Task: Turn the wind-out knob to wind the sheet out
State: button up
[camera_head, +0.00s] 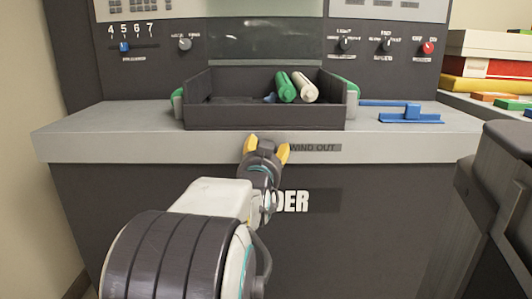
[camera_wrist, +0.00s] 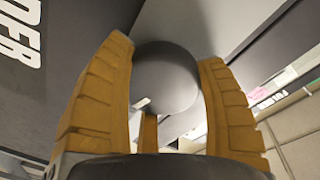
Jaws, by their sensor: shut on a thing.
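The wind-out knob (camera_wrist: 166,80) is a round dark grey knob. In the head view my gripper (camera_head: 266,150) is at the front edge of the machine's grey ledge, just left of the "WIND OUT" label (camera_head: 314,147). There the knob is mostly hidden by my gripper and wrist. No sheet can be made out in either view.
A dark tray (camera_head: 265,118) with green and white rolls (camera_head: 304,87) stands on the ledge above my gripper. A blue tool (camera_head: 411,116) lies right of it. Control knobs line the panel behind. A dark cabinet (camera_head: 500,190) stands at right, with stacked coloured items (camera_head: 490,68) behind.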

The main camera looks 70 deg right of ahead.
jog(key=shift+r+m, duration=0.2)
jog(key=shift+m, duration=1)
jog(key=shift+r+m, duration=0.15)
jog(key=shift+m, duration=1.05)
jog(key=shift+c, duration=0.2)
jog(key=o, duration=0.8)
jog(key=shift+c, duration=0.2)
jog(key=o, duration=0.4)
jog(key=shift+f+y, duration=0.25)
jog(key=shift+y, duration=0.05)
jog(key=shift+v, duration=6)
